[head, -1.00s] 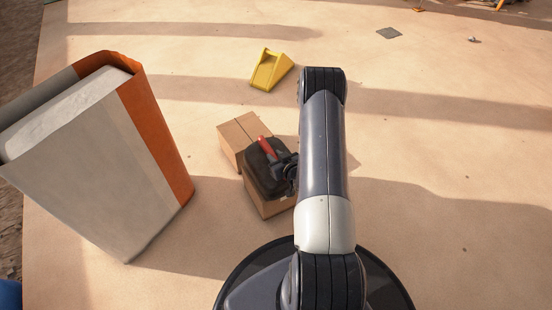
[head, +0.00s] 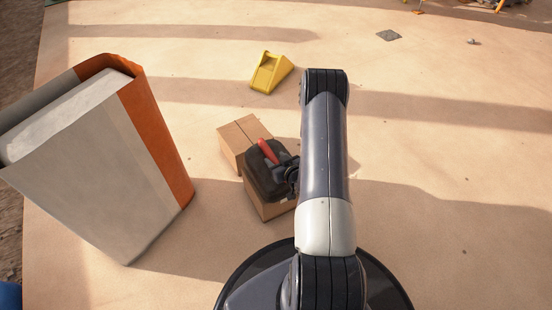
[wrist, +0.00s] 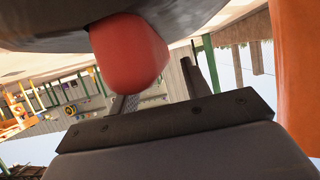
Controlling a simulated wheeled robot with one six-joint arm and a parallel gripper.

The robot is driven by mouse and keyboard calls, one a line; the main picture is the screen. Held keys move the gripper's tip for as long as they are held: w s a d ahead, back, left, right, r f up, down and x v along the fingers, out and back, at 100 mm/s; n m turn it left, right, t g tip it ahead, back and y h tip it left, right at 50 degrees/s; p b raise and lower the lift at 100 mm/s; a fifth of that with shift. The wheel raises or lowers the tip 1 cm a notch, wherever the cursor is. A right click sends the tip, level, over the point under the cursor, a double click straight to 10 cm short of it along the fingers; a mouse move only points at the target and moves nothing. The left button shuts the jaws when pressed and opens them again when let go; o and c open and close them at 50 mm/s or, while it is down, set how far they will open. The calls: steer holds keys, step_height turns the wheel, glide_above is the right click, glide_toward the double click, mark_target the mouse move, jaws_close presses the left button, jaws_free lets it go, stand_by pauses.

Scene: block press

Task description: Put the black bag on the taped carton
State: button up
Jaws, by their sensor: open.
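The black bag (head: 262,178), with a red strip (head: 268,151) on it, sits on top of the front carton (head: 268,208). A second brown carton (head: 238,136) with a dark seam stands just behind and left, close to it. I cannot tell which carton is taped. My gripper (head: 291,172) is open at the right side of the bag, partly hidden by my arm. In the wrist view the red part (wrist: 130,50) is close in front of my jaws, with a dark surface above it. I cannot tell whether they touch.
A large grey and orange block (head: 90,170) stands at the left. A yellow wedge-shaped thing (head: 270,72) lies on the floor behind the cartons. A flat grey square (head: 388,35) lies far back right. The sandy floor at right is largely clear.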

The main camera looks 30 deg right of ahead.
steer(key=p+v, duration=0.2)
steer(key=v, duration=0.9)
steer(key=shift+p, duration=0.35)
